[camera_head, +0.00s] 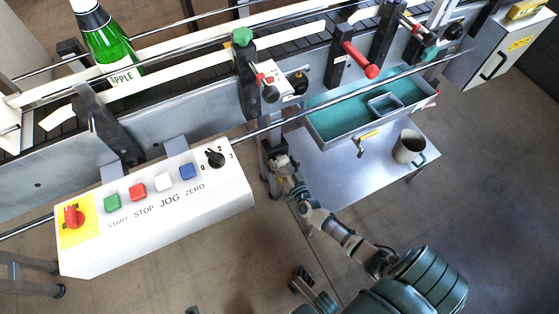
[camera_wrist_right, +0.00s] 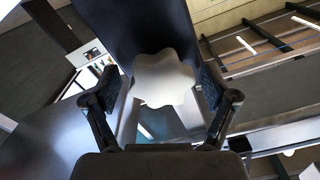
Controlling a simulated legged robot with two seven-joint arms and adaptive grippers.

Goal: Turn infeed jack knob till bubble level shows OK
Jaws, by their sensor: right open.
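The jack knob (camera_wrist_right: 164,79) is a pale, star-shaped knob in the right wrist view, in front of a dark upright bracket. My right gripper (camera_wrist_right: 161,88) is open, with one finger on each side of the knob; I cannot tell whether either finger touches it. In the head view my right gripper (camera_head: 279,163) is small, below the conveyor rail and beside the control box. A dark jaw-like part (camera_head: 304,284) at the bottom of the head view may be my left gripper; its opening is unclear. I cannot make out a bubble level or its reading.
A white control box (camera_head: 160,230) with coloured buttons stands left of my right gripper. A metal table (camera_head: 350,180) with a teal tray (camera_head: 330,125) and a mug (camera_head: 409,147) is to the right. A green bottle (camera_head: 110,50) stands on the conveyor. A long rail (camera_head: 340,98) runs above my gripper.

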